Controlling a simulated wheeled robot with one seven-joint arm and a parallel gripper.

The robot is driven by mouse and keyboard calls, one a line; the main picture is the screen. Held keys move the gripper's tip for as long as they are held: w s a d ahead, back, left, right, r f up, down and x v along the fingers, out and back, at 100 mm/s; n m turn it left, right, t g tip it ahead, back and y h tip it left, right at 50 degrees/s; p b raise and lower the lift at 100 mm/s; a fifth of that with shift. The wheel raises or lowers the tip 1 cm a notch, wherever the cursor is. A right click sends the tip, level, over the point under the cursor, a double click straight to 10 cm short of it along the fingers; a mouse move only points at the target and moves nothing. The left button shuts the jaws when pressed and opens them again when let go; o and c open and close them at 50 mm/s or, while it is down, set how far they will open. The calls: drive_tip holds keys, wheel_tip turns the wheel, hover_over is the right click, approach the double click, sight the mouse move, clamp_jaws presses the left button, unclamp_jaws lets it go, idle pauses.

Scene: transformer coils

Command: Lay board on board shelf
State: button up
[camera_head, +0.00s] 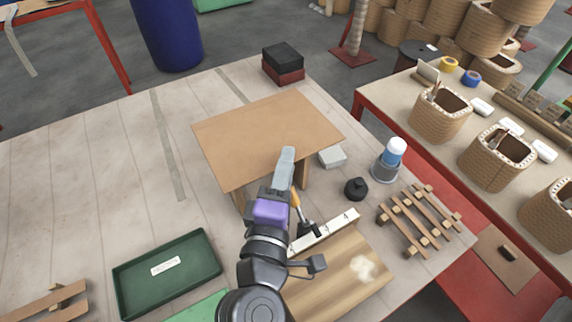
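A flat brown board (255,130) lies level above the middle of the table, with a wooden support (302,174) under its near right edge. I cannot tell whether the board rests on this support or is a little above it. Most of what is under the board, including any shelf, is hidden. My gripper (287,153) is at the board's near edge, and a grey finger overlaps its top face. The other finger is hidden, so I cannot tell whether the gripper holds the board.
A striped wooden block (340,285) and a numbered white strip (325,231) lie near my arm. A green tray (168,247) is at left, a wooden rack (418,222) at right.

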drive_tip(key=s+a+b, duration=0.1)
drive_tip(key=s, duration=0.6)
drive_tip(key=shift+s, duration=0.35)
idle(0.6)
